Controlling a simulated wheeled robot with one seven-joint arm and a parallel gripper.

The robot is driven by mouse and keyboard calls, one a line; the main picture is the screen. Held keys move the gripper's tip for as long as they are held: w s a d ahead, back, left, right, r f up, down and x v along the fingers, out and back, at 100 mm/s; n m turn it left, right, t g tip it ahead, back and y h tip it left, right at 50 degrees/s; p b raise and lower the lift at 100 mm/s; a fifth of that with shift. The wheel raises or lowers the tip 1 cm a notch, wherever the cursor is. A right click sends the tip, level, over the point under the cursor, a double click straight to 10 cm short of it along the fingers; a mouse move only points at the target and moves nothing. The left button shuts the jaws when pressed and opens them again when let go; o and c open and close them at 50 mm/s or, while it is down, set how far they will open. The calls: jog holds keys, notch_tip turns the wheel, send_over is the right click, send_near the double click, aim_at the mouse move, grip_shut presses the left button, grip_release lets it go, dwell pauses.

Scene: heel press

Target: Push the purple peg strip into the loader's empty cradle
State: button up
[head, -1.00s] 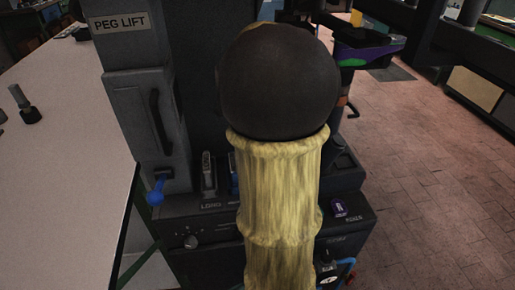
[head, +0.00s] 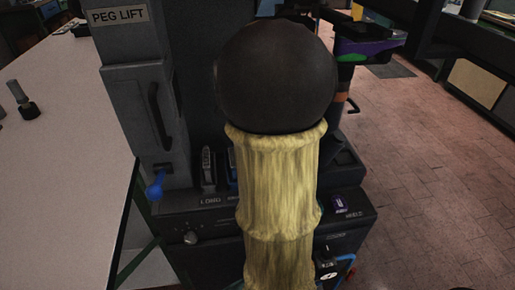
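The dark press machine (head: 190,225) stands in the middle of the head view, with a grey column marked PEG LIFT (head: 120,17) at its left. My yellow-sleeved arm and its dark round joint cover the machine's middle. My gripper cannot be made out; it may be behind the arm. The loader's cradle cannot be made out.
A blue-knobbed lever (head: 155,187) sticks out at the column's foot. A pale table (head: 65,170) fills the left; brick floor (head: 440,180) is clear at right.

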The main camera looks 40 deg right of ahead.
jog(key=shift+f+b, duration=0.35)
jog(key=shift+f, duration=0.3)
dwell(0.7)
jog(key=shift+s+f, duration=0.1)
jog(key=shift+f, duration=0.1)
dwell(1.4)
jog(key=o, duration=0.7)
jog(key=shift+p, duration=0.3)
jog(key=shift+r, duration=0.15)
jog(key=shift+r, duration=0.1)
jog(key=shift+r+p, duration=3.45)
jog(key=shift+p, duration=0.4)
jog(key=shift+f, duration=0.1)
